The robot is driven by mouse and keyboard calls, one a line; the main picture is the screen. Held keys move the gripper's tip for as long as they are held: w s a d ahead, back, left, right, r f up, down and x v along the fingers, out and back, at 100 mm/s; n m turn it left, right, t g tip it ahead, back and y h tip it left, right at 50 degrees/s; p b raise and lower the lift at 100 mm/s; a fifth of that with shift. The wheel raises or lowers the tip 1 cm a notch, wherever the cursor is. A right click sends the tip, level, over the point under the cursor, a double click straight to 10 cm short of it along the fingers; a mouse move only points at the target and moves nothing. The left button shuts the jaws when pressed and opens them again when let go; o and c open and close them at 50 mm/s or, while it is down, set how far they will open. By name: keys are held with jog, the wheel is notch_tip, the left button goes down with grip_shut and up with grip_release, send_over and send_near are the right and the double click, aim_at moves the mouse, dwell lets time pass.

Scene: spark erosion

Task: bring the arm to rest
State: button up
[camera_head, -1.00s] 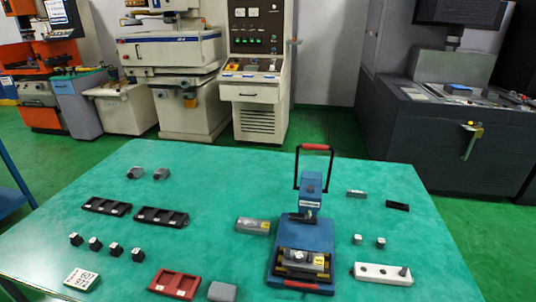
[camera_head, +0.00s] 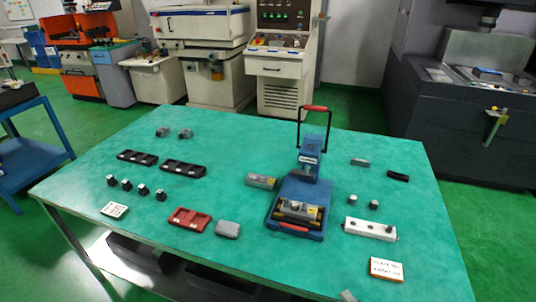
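My arm and my gripper are not in view in the head view, so I cannot see the gripper's state or pose. The green-topped table (camera_head: 235,262) stands in front of me. On it is a blue hand press (camera_head: 310,170) with a raised black handle and red grip. A grey block with yellow marks (camera_head: 298,210) sits on the press base. A similar grey block (camera_head: 261,181) lies left of the press. A small grey piece (camera_head: 348,296) shows at the bottom edge, mostly cut off, and I cannot tell what it is.
Black trays (camera_head: 183,169), small dark-and-white blocks (camera_head: 127,185), a red tray (camera_head: 190,219) and a grey lump (camera_head: 228,229) lie left. A white holed block (camera_head: 370,229) and a lettered plate (camera_head: 386,269) lie right. Machines stand behind; a blue cart (camera_head: 35,150) stands left.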

jog(key=s+f+n+g+h, duration=0.1)
jog(key=s+f+n+h, duration=0.4)
jog(key=s, duration=1.1)
jog(key=s+r+n+h, duration=0.1)
jog(key=s+r+n, duration=0.3)
jog(key=s, duration=0.4)
jog(key=s+a+r+n+t+h, duration=0.1)
jog(key=s+r+n, duration=0.3)
jog(key=s, duration=0.3)
jog(key=shift+s+a+r+n, duration=0.15)
jog(key=shift+s+r+n, duration=0.25)
jog(key=shift+n, duration=0.1)
